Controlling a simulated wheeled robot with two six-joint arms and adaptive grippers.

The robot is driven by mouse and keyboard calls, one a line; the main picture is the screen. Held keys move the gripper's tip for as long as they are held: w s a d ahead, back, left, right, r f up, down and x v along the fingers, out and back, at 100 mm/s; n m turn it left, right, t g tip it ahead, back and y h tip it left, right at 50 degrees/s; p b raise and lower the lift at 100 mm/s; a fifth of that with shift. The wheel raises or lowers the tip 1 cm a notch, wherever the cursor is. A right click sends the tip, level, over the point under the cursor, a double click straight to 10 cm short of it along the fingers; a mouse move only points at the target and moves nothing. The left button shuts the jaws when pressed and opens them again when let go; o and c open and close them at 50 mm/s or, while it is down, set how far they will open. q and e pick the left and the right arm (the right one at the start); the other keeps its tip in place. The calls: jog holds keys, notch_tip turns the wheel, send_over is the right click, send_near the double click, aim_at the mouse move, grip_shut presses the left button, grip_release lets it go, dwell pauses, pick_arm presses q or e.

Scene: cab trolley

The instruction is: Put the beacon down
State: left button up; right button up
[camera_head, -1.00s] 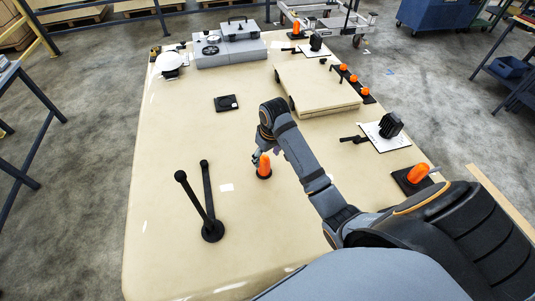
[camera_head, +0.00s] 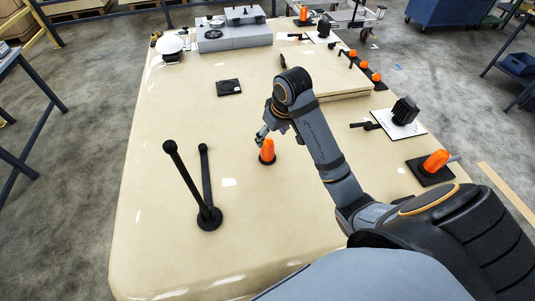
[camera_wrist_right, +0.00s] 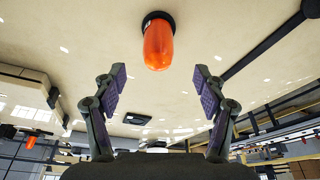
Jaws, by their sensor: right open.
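The orange beacon (camera_head: 267,150) with its black base stands upright on the beige table (camera_head: 160,240), right of the black two-post stand. It also shows in the right wrist view (camera_wrist_right: 158,44), ahead of the fingertips and between their lines. My right gripper (camera_head: 264,134) is just behind and to the left of the beacon in the head view. In the right wrist view its two fingers (camera_wrist_right: 159,92) are wide apart with nothing between them. My left gripper is in neither view.
A black stand with two posts (camera_head: 209,219) is left of the beacon. A black square pad (camera_head: 229,87) lies farther back. A raised beige board (camera_head: 322,85) is behind my right arm. Another orange beacon (camera_head: 436,160) sits on a black plate at right. The front left table is clear.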

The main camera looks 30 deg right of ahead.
aim_at(269, 142)
jog(key=b+x, duration=0.3)
jog(key=x, duration=0.1)
jog(key=shift+f+b, duration=0.3)
jog(key=shift+f, duration=0.05)
jog(key=shift+w, duration=0.15)
jog(key=b+x, duration=0.3)
jog(key=x, duration=0.1)
jog(key=shift+d+f+b, duration=0.1)
jog(key=shift+f+b, duration=0.15)
jog(key=shift+b, duration=0.1)
jog(key=shift+w+f, duration=0.15)
jog(key=shift+f, duration=0.15)
jog(key=shift+r, duration=0.1)
jog(key=c, duration=1.5)
jog(key=shift+r, duration=0.15)
